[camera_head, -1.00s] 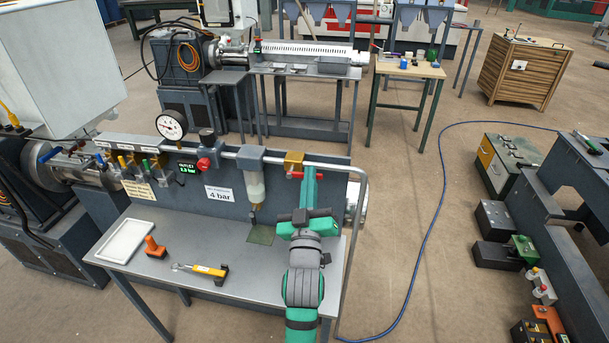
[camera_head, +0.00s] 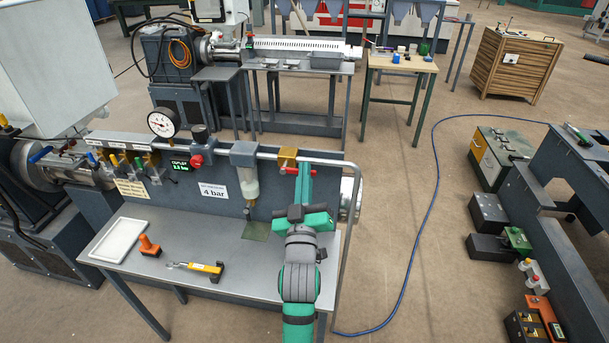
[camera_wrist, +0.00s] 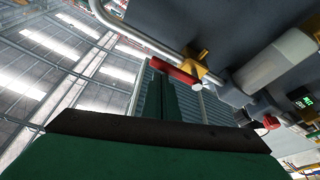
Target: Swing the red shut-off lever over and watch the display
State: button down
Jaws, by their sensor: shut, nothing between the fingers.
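The red shut-off lever (camera_head: 291,171) sits at the brass valve (camera_head: 287,157) on the pipe along the top of the bench's back panel. In the wrist view the red lever (camera_wrist: 174,71) lies across just beyond my fingertips, beside the brass valve (camera_wrist: 201,66). My gripper (camera_head: 305,171) is shut and empty, its tips at the lever's right end. Whether they touch it I cannot tell. The green-lit display (camera_head: 180,166) is on the panel to the left, marked as outlet; its digits are too small to read surely. It also shows in the wrist view (camera_wrist: 303,102).
A dial gauge (camera_head: 163,122), a red knob (camera_head: 196,160) and a filter bowl (camera_head: 244,180) line the pipe left of the valve. A white tray (camera_head: 118,239), an orange item (camera_head: 149,246) and a yellow-handled tool (camera_head: 205,270) lie on the bench. The pipe bends down at right.

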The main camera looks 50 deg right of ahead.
jog(key=s+a, duration=0.5)
jog(key=a, duration=0.3)
jog(key=shift+a+r, duration=0.15)
jog(key=shift+r, duration=0.1)
dwell(0.4)
jog(key=s+a+f+n+t+y, duration=0.2)
jog(key=a+f+n+y, duration=0.3)
jog(key=a+f, duration=0.55)
jog(key=s+a+f+n+t+y, duration=0.1)
jog(key=a+f+n+t+y, duration=0.1)
jog(key=a+f+y, duration=0.6)
jog(key=s+a+f+y, duration=0.1)
jog(key=s+a+f, duration=0.2)
jog(key=s+a, duration=0.3)
jog(key=s+a+f+m+g+y, duration=0.1)
jog(key=s+a+f, duration=0.1)
jog(key=s+a, duration=0.4)
jog(key=s+a+f+g+y, duration=0.1)
jog(key=s+a+f, duration=0.2)
jog(key=s+a, duration=0.3)
jog(key=shift+s+a+f+y, duration=0.3)
jog(key=shift+s+a, duration=0.05)
jog(key=shift+s, duration=0.2)
